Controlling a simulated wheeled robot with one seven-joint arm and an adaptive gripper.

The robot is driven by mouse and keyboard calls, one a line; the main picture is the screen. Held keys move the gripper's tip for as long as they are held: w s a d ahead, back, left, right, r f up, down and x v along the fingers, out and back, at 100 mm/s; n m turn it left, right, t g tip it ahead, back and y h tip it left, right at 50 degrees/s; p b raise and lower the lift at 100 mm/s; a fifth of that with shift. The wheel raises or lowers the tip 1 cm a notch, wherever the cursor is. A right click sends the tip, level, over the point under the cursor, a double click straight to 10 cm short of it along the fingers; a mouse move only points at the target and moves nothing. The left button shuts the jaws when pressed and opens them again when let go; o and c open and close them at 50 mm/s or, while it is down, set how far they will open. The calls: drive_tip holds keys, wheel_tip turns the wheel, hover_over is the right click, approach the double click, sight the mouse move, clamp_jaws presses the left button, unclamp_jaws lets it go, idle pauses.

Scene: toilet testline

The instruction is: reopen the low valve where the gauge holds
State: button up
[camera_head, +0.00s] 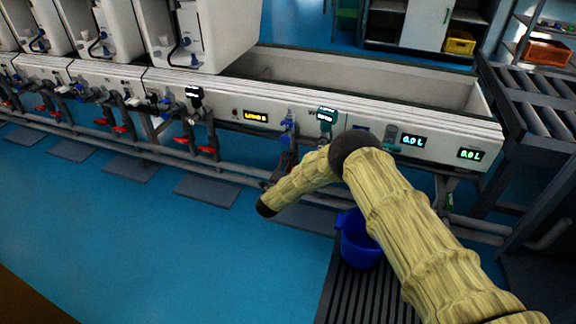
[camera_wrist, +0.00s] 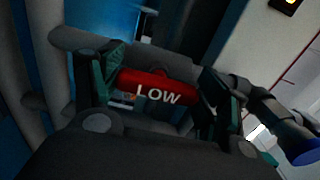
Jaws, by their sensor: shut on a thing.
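The low valve's red handle (camera_wrist: 158,88), lettered "LOW", lies crosswise and slightly tilted in the wrist view. My gripper (camera_wrist: 162,80) is shut on it, with a dark green finger at each end of the handle. In the head view my yellow-sleeved arm covers the handle and the gripper. A small digital gauge (camera_head: 326,114) with a lit screen stands on the test line just above my arm; its figures are too small to read. A similar gauge (camera_head: 194,92) stands at the station to the left.
Several red-handled valves (camera_head: 208,150) line the pipes to the left. A grey pipe (camera_head: 240,165) runs along the front. A blue bucket (camera_head: 360,240) stands on a dark slatted mat beside my arm. Two panel displays (camera_head: 413,141) read 0.0 L.

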drive_tip(key=o, duration=1)
drive_tip(key=v, duration=1.2)
